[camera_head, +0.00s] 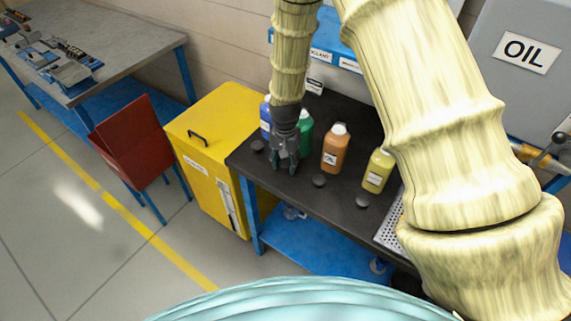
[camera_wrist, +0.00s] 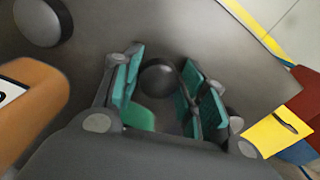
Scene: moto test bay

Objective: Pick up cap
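My gripper (camera_head: 285,165) points down over the dark bench top, in front of the green bottle (camera_head: 305,133). In the wrist view my gripper (camera_wrist: 163,85) is open, its teal-padded fingers apart. A dark round cap (camera_wrist: 158,79) shows between them, with space visible on its left; the right fingers partly overlap its edge. I cannot tell its height below the fingertips. A second dark cap (camera_wrist: 43,20) is at the upper left there. In the head view caps lie at the bench's left (camera_head: 258,147), before the orange bottle (camera_head: 319,180) and before the yellow bottle (camera_head: 362,201).
The blue bottle (camera_head: 265,118), orange bottle (camera_head: 335,150) and yellow bottle (camera_head: 378,172) stand along the bench (camera_head: 300,192). A perforated tray (camera_head: 390,228) is at the right.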

